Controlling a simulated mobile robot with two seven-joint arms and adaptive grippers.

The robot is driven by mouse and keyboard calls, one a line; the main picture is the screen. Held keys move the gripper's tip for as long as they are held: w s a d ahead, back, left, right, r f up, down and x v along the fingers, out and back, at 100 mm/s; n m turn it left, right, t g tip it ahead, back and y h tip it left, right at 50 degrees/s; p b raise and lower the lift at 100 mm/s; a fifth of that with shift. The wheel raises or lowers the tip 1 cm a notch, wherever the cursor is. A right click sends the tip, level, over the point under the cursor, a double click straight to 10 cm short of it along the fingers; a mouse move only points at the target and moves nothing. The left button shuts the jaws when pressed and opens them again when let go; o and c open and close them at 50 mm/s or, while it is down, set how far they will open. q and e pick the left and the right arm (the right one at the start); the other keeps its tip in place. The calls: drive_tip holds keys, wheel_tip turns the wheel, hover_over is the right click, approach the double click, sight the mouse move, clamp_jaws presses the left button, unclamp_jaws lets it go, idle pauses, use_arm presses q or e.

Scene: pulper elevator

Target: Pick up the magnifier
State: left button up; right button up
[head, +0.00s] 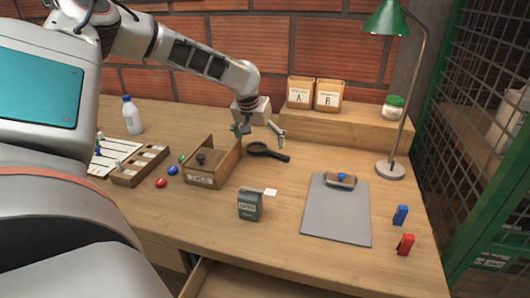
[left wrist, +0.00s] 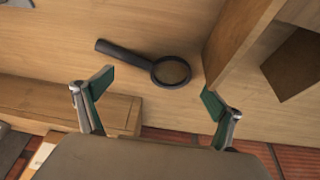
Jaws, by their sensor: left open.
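A black magnifier (head: 267,152) lies flat on the wooden desk, just right of an open wooden box. In the left wrist view the magnifier (left wrist: 150,66) lies with its round lens towards the right and its handle towards the upper left. My left gripper (head: 261,132) is open and empty, above the desk near the magnifier's far side. In the left wrist view the left gripper's fingers (left wrist: 155,100) are spread wide, with the magnifier beyond them and apart from them. My right gripper is not in view.
The wooden box (head: 222,166) stands close to the magnifier's left. A raised wooden shelf (head: 335,121) with two labelled boxes is behind it. A grey clipboard (head: 337,212) lies right, and a dark tally device (head: 250,204) stands in front. A green lamp (head: 391,168) stands at the right.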

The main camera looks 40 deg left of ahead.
use_arm(q)
drive_tip(key=shift+x, duration=1.2)
drive_tip(key=shift+s+r, duration=0.1)
drive_tip(key=shift+r, duration=0.1)
drive_tip(key=c, duration=1.9)
